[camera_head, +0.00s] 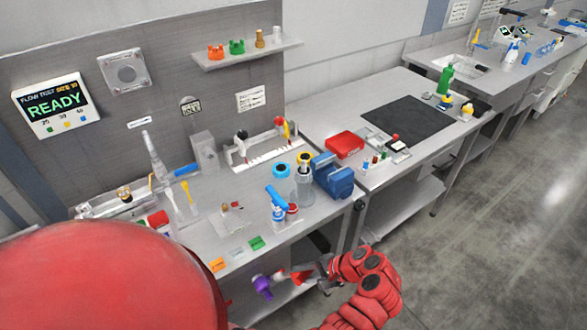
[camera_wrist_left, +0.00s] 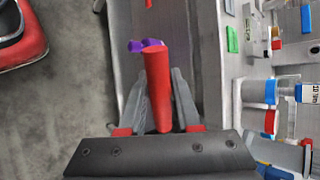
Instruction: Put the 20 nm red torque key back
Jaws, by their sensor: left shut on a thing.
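My left gripper (camera_head: 322,274) is in front of the table's front edge, low, near the lower shelf. In the left wrist view my left gripper (camera_wrist_left: 158,108) is shut on a red cylindrical handle (camera_wrist_left: 156,80), seen between its fingers. I take this for the red torque key; no 20 nm mark can be read. The red piece also shows in the head view (camera_head: 300,276), partly hidden by the fingers. A purple piece (camera_head: 262,285) lies just beyond it; it also shows in the wrist view (camera_wrist_left: 146,45). Whether they touch is unclear. My right gripper is not in view.
Orange (camera_head: 217,265) and green (camera_head: 257,243) tags lie along the table's front edge. A rack (camera_head: 262,148) stands at the back. The floor (camera_head: 440,260) at right is clear.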

